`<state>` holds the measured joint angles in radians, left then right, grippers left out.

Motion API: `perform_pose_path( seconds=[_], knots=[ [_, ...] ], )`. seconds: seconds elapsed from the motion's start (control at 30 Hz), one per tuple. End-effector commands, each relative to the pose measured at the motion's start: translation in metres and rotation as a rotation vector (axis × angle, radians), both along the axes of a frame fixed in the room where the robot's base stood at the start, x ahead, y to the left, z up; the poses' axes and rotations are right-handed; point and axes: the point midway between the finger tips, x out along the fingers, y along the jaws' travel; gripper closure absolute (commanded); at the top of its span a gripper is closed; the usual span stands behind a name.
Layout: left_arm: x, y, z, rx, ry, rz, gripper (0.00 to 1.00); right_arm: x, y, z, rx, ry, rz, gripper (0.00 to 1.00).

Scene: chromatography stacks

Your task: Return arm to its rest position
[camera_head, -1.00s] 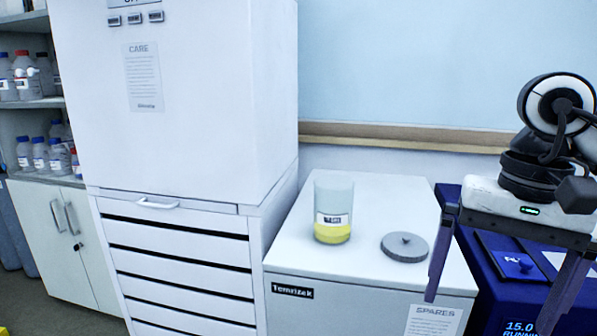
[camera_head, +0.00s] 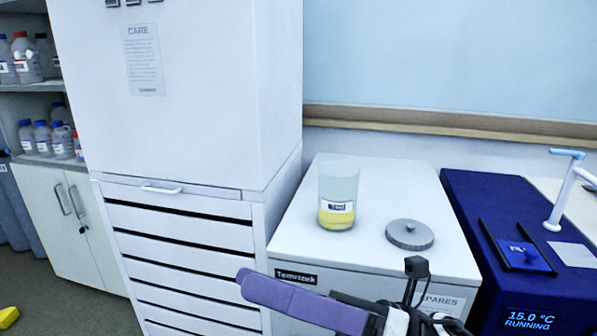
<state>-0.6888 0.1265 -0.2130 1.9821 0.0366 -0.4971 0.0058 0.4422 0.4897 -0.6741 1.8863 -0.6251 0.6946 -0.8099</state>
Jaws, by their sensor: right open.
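My right gripper (camera_head: 256,286) is low in the head view, at the bottom edge, in front of the white cabinet marked Temrizek (camera_head: 390,185). Its purple fingers point left and overlap in this view, and they are open with nothing seen between them. A clear beaker (camera_head: 338,196) with yellow liquid and a label stands upright on the cabinet top, behind and above the fingers and apart from them. A round grey lid (camera_head: 409,235) lies flat to the right of the beaker. My left gripper is out of view.
A tall white stack of drawers (camera_head: 185,225) stands to the left. A dark blue unit (camera_head: 465,200) with a display reading 15.0 °C RUNNING and a pale blue and white bent handle (camera_head: 560,190) is at the right. Shelves of bottles (camera_head: 40,138) are at the far left.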

Motion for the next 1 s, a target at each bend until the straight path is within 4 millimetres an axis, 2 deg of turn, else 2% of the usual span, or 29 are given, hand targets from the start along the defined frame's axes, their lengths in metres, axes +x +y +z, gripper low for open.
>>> perform_pose_path(
  seconds=[0.03, 0.07, 0.13, 0.17, 0.2, 0.27, 0.3, 0.37, 0.4, 0.47, 0.5, 0.6, 0.7, 0.83, 0.9, 1.0],
  knots=[
    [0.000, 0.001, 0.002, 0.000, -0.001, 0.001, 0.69, 0.016, -0.008, -0.010, 0.082, 0.199, -0.053, 0.00],
    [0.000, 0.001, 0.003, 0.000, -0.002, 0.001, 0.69, 0.028, -0.015, -0.017, 0.132, 0.318, -0.086, 0.00],
    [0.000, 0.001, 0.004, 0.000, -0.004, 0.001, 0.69, 0.052, -0.034, -0.043, 0.249, 0.599, -0.161, 0.00],
    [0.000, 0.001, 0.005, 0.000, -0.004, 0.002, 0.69, 0.061, -0.044, -0.059, 0.300, 0.720, -0.194, 0.00],
    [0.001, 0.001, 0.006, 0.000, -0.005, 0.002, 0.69, 0.071, -0.057, -0.083, 0.369, 0.882, -0.238, 0.00],
    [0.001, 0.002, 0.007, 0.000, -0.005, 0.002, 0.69, 0.079, -0.079, -0.125, 0.471, 1.115, -0.304, 0.00],
    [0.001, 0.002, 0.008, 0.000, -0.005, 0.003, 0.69, 0.080, -0.091, -0.153, 0.536, 1.256, -0.345, 0.00],
    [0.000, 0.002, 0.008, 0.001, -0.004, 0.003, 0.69, 0.075, -0.110, -0.195, 0.630, 1.449, -0.404, 0.00],
    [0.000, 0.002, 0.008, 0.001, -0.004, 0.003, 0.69, 0.068, -0.121, -0.222, 0.689, 1.569, -0.443, 0.00],
    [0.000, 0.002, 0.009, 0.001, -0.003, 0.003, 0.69, 0.053, -0.136, -0.264, 0.778, 1.740, -0.504, 0.00],
    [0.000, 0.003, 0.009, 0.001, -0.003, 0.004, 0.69, 0.040, -0.146, -0.290, 0.838, 1.846, -0.544, 0.00],
    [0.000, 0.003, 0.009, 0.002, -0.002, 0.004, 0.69, -0.001, -0.165, -0.348, 0.980, 2.083, -0.644, 0.00],
    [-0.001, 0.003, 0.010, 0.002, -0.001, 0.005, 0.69, -0.043, -0.179, -0.391, 1.103, 2.265, -0.732, 0.00],
    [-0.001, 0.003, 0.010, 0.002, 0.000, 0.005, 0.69, -0.085, -0.188, -0.423, 1.215, 2.412, -0.816, 0.00],
    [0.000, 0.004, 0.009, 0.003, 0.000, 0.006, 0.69, -0.099, -0.191, -0.432, 1.249, 2.453, -0.842, 0.00],
    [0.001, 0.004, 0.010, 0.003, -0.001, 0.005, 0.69, -0.107, -0.192, -0.438, 1.271, 2.480, -0.859, 0.00]
  ],
)
